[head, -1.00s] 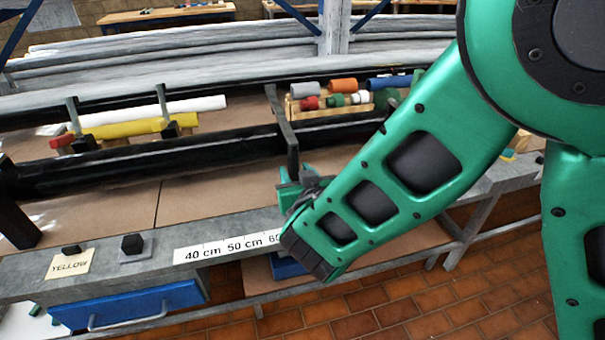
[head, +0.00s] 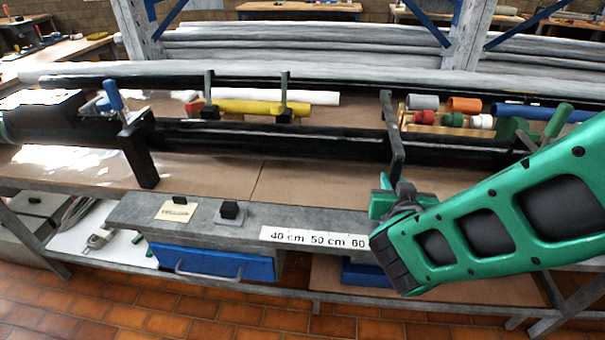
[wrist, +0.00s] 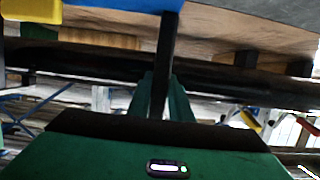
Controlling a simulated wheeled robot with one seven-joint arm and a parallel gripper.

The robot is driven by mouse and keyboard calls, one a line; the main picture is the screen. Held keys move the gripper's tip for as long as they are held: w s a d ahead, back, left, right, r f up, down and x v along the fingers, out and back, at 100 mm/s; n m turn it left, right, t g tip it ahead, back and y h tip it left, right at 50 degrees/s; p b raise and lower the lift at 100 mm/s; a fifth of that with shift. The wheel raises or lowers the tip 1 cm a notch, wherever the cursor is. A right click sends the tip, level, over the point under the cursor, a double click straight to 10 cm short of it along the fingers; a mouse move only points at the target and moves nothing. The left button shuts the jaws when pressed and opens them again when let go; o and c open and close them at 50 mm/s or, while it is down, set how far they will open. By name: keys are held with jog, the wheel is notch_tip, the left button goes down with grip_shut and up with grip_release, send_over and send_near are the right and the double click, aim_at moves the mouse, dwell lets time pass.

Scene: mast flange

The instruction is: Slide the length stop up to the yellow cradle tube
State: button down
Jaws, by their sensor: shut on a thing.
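The yellow tube (head: 245,107) lies in the cradle on the bench, left of centre in the head view, held between dark uprights. A white tube lies behind it. The length stop (head: 391,135) is a dark upright bar across the black rail, right of the yellow tube with a clear gap between them. My gripper (head: 393,195) is shut on the lower part of the stop at the bench's front edge. The wrist view shows the dark bar (wrist: 163,60) between my green fingers (wrist: 163,100). My wrist partly hides the grip in the head view.
A scale strip (head: 315,238) marked 40, 50 and 60 cm runs along the front edge, its right end hidden by my arm. A YELLOW label (head: 177,211) and dark block (head: 229,209) sit at the left front.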

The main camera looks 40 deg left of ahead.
jog(key=s+a, duration=0.7)
jog(key=a, duration=0.3)
jog(key=s+a, duration=0.6)
jog(key=a, duration=0.5)
jog(key=shift+s+a+f, duration=0.15)
jog(key=shift+s+a, duration=0.15)
jog(key=shift+s, duration=0.05)
dwell(3.6)
jog(key=c, duration=1.6)
grip_release()
jog(key=shift+w, duration=0.1)
jog(key=shift+v, duration=3.5)
jog(key=shift+w, duration=0.1)
jog(key=shift+d, duration=0.15)
